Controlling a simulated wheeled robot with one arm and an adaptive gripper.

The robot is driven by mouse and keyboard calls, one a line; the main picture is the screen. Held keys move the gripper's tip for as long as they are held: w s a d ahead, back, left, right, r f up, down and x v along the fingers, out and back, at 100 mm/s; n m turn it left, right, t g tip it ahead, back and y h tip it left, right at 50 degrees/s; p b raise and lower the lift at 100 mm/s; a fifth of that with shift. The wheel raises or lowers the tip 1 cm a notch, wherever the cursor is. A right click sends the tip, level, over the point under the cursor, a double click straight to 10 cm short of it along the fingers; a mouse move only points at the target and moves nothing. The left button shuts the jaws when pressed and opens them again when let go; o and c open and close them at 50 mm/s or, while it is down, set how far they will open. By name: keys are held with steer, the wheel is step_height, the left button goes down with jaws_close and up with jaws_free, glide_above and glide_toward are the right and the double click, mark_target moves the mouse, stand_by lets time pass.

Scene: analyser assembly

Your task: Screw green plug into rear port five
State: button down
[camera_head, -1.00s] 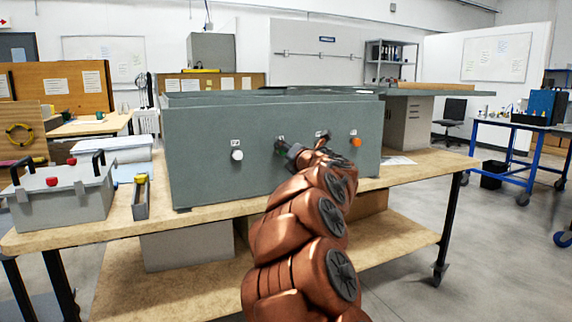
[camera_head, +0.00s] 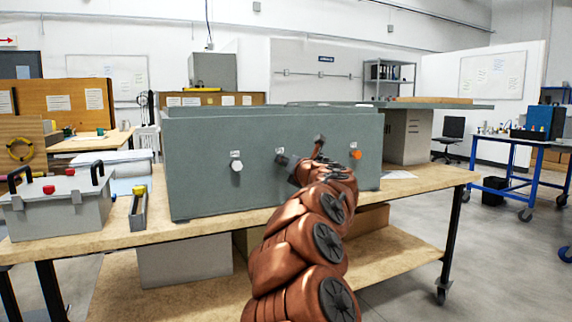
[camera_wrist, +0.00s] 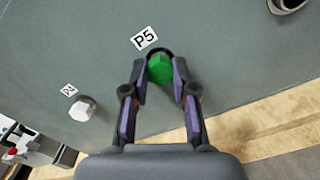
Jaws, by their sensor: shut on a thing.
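The green plug (camera_wrist: 160,70) has a hexagonal head and sits at the port under the label P5 (camera_wrist: 146,38) on the grey panel. A dark port rim shows just behind its upper edge. How deep the plug sits in the port cannot be told. My gripper (camera_wrist: 159,84) is shut on the green plug, one purple finger on each side. In the head view my gripper (camera_head: 284,160) is at the middle of the front panel of the grey analyser box (camera_head: 200,190), and the plug is hidden there.
A white plug (camera_wrist: 83,108) sits left of P5; it also shows in the head view (camera_head: 236,165). An orange plug (camera_head: 355,154) sits to the right.

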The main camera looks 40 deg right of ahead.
steer(key=shift+r, duration=0.1)
steer(key=m+p, duration=2.4)
steer(key=p, duration=0.4)
steer(key=shift+p, duration=0.4)
stand_by(0.6)
steer(key=shift+f, duration=0.2)
steer(key=c, duration=1.1)
jaws_free()
steer(key=shift+o, duration=0.2)
